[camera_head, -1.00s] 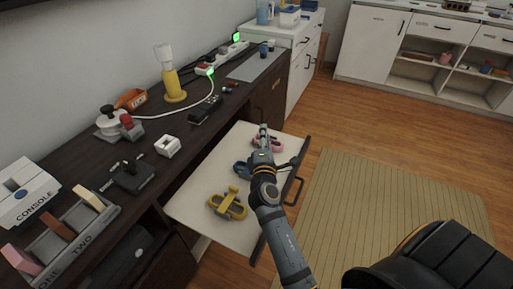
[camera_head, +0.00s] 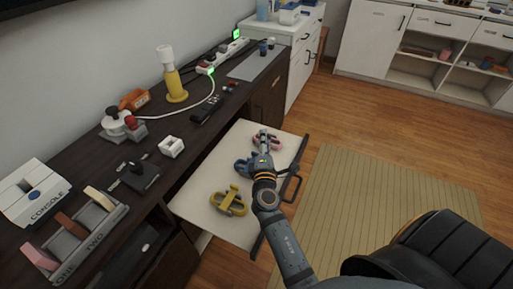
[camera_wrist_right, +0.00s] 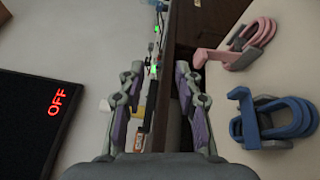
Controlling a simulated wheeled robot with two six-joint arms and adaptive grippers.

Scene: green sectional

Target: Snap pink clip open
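The pink clip (camera_head: 275,142) lies at the far end of the white pulled-out drawer (camera_head: 190,197). In the right wrist view the pink clip (camera_wrist_right: 237,48) is at the upper right, apart from the fingers. My right gripper (camera_head: 263,142) is over the drawer beside the pink clip and overlaps it in the head view. In the wrist view my right gripper (camera_wrist_right: 160,88) has its fingers spread with nothing held between them. Whether the clip's jaws are open is too small to tell. My left gripper is not in view.
A blue clip (camera_head: 242,167) lies nearer than the pink one, also right of the fingers in the wrist view (camera_wrist_right: 272,120). A yellow clip (camera_head: 230,203) lies nearer still. A dark desk (camera_head: 150,200) with several items runs along the left. A black chair (camera_head: 440,255) is at lower right.

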